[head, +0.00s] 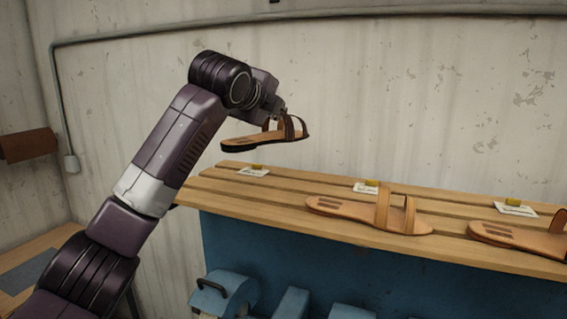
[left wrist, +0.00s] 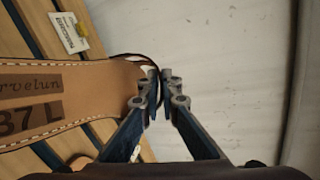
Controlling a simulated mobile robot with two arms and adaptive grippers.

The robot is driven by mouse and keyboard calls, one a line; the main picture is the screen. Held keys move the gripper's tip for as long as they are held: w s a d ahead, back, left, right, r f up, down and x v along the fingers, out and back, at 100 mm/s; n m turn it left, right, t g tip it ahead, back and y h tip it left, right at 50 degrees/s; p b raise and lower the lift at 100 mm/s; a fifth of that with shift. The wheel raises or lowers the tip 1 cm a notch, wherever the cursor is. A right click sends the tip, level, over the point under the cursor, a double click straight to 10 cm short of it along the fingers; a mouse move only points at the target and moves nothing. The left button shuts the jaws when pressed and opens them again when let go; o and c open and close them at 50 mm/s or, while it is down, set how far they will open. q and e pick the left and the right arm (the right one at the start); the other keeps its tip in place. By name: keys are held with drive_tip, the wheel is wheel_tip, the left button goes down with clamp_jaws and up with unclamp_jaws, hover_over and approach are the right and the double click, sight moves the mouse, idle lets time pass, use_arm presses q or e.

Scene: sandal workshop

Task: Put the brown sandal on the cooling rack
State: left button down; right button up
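The brown sandal (head: 250,142), with a tan footbed and dark brown straps, hangs in the air from my left gripper (head: 284,111), sole roughly level. In the left wrist view the fingers (left wrist: 160,76) are closed together at a dark strap, and the sandal's footbed (left wrist: 95,88) shows printed "37 L". The slatted wooden rack (head: 240,203) lies below; the sandal is apart from it, above its left end. The rack's slats also show in the left wrist view (left wrist: 37,25). My right gripper is in neither view.
A tan sandal (head: 350,209) lies on the rack's middle, and another (head: 510,238) at the right. White cards with yellow clips, such as the left one (head: 254,172), stand along the back. The rack's left end is free. Blue machinery (head: 226,293) is below.

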sight(283, 132)
use_arm(q)
drive_tip(key=f, duration=0.3)
drive_tip(key=w+f+p, duration=0.1)
drive_tip(key=f, duration=0.1)
wheel_tip(283, 132, down, 3)
drive_tip(key=shift+s+r+p, duration=0.15)
drive_tip(key=shift+p, duration=0.3)
wheel_tip(283, 132, down, 5)
drive_tip(key=shift+s+r+p, duration=0.1)
drive_tip(key=shift+s+p, duration=0.05)
drive_tip(key=shift+p, duration=0.55)
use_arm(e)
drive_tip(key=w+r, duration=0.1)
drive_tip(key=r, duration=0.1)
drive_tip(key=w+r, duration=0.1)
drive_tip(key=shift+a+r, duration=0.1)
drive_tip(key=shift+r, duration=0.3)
use_arm(q)
drive_tip(key=c, duration=2.2)
unclamp_jaws()
drive_tip(key=shift+o, duration=0.2)
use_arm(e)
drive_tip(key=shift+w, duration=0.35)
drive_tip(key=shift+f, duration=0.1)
